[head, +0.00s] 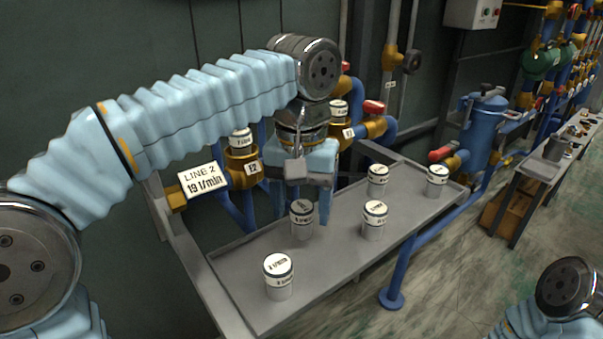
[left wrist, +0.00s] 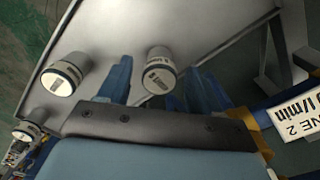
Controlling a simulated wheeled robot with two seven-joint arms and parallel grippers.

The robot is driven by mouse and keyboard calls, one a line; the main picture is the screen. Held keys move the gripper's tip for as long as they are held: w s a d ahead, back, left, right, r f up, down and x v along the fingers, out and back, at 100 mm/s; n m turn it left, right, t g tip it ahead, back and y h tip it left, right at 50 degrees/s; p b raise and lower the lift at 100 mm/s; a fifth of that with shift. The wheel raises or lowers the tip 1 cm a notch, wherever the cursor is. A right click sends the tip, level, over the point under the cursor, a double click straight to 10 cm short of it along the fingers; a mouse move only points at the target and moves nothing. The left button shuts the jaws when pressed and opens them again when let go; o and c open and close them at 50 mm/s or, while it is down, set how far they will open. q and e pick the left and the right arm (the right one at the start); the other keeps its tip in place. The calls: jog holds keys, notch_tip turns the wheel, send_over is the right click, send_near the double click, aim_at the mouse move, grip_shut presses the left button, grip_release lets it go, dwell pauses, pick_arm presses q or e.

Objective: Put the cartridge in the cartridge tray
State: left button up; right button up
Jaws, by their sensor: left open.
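The grey cartridge tray (head: 335,262) holds several white-and-grey cartridges with black bands and printed lids. The lid print is mostly too small to read. My left gripper (head: 302,208) is open and points down over the tray. One cartridge (head: 302,222) stands upright between its fingers, not gripped; it also shows between the fingers in the left wrist view (left wrist: 160,72). Other cartridges stand at the near left (head: 278,277), right of the gripper (head: 375,220) and at the back (head: 378,180) and far right (head: 437,180). My right gripper is out of view.
Behind the tray, brass fittings marked 12 (head: 241,165) and 13 (head: 339,130) each hold a cartridge. A sign (head: 203,182) reads LINE 2, 19 l/min. A blue tank (head: 482,130) with a red-handled valve stands right. A grey bench (head: 540,168) is farther right.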

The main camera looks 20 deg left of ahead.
aim_at(302, 207)
pick_arm(q)
notch_tip(302, 207, up, 11)
jog(key=p, duration=0.3)
